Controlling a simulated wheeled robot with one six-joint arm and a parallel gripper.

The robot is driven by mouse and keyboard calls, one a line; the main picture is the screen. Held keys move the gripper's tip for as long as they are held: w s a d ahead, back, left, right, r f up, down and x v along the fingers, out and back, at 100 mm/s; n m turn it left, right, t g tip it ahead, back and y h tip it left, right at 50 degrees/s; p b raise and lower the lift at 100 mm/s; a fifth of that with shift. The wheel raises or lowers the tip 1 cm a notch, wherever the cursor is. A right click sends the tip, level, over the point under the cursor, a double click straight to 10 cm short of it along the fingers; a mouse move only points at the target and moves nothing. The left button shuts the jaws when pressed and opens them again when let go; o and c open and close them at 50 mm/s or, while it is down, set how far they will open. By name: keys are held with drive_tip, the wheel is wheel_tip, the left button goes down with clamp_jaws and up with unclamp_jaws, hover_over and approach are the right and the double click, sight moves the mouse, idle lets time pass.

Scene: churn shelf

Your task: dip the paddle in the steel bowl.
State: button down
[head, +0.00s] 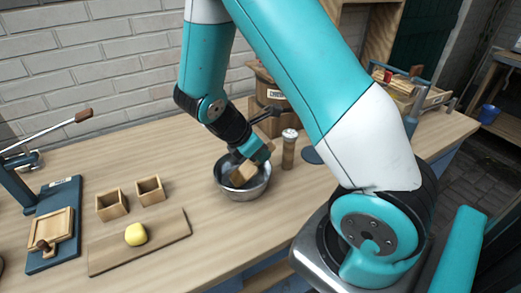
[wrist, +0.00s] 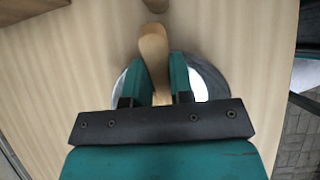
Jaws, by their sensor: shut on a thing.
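The steel bowl (head: 259,188) stands on the wooden bench, a little right of its middle. My gripper (head: 250,160) is over the bowl and shut on the wooden paddle (head: 242,175). The paddle's lower part is inside the bowl's outline; whether it touches the bowl's bottom is hard to tell. In the wrist view the paddle (wrist: 153,50) stands out between the two teal fingers of my gripper (wrist: 163,80). The bowl (wrist: 207,80) shows on both sides behind them, and its inside is mostly hidden.
A wooden pepper-mill-like jar (head: 289,150) stands close right of the bowl, with a wooden churn (head: 265,95) behind. Left are two small wooden boxes (head: 112,206) and a board (head: 165,243) bearing a yellow lump (head: 136,234). A lever press (head: 45,225) stands far left. The bench front is clear.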

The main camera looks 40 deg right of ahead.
drive_tip(key=shift+r, duration=0.1)
wheel_tip(320, 180, up, 7)
drive_tip(key=p, duration=0.8)
drive_tip(key=shift+r, duration=0.15)
drive_tip(key=shift+r, duration=0.1)
idle(0.9)
wheel_tip(320, 180, up, 4)
drive_tip(key=p, duration=0.4)
drive_tip(key=shift+p, duration=0.35)
